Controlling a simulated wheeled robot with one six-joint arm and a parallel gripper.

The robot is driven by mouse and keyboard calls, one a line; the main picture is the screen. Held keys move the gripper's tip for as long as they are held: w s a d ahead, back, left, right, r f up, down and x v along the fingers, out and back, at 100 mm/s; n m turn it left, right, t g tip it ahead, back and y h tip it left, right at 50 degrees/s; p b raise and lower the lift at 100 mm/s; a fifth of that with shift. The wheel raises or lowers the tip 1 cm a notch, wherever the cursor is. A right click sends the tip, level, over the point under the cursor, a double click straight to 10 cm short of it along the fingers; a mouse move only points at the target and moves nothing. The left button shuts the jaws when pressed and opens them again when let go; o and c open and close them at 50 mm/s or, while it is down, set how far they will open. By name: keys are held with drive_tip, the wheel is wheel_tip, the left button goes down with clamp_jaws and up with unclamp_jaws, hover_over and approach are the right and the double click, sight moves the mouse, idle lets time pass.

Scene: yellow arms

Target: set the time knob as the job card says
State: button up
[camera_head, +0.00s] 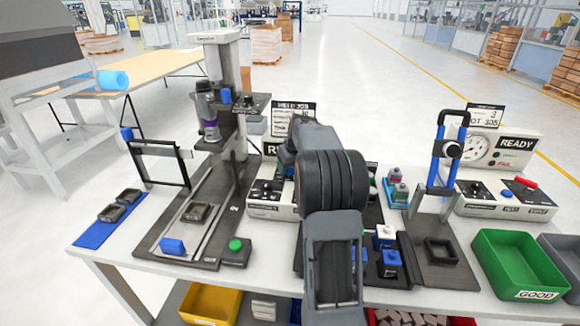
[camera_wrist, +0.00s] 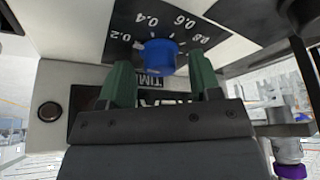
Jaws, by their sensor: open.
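The blue time knob (camera_wrist: 158,55) sits on a dark dial plate (camera_wrist: 185,20) in the wrist view, with marks 0.2, 0.4, 0.6 and 0.8 around it. My gripper (camera_wrist: 160,72) is open, with one green finger left of the knob and one right, gaps showing on both sides. The knob's pointer cannot be made out. A partly covered label below it starts "TIM". In the head view, my arm hides the knob and gripper. The job card (camera_head: 294,114) stands behind the weld controller (camera_head: 268,205); its writing is too small to read surely.
A press stand (camera_head: 222,80) is close on the left of my arm. A black round button (camera_wrist: 49,111) is on the panel. At right stand a blue-handled clamp (camera_head: 440,165), a READY tester (camera_head: 515,150) and a green GOOD bin (camera_head: 490,262).

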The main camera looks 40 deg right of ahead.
drive_tip(key=shift+f, duration=0.15)
drive_tip(key=shift+c, duration=0.5)
drive_tip(key=c, duration=0.8)
drive_tip(key=shift+c, duration=0.2)
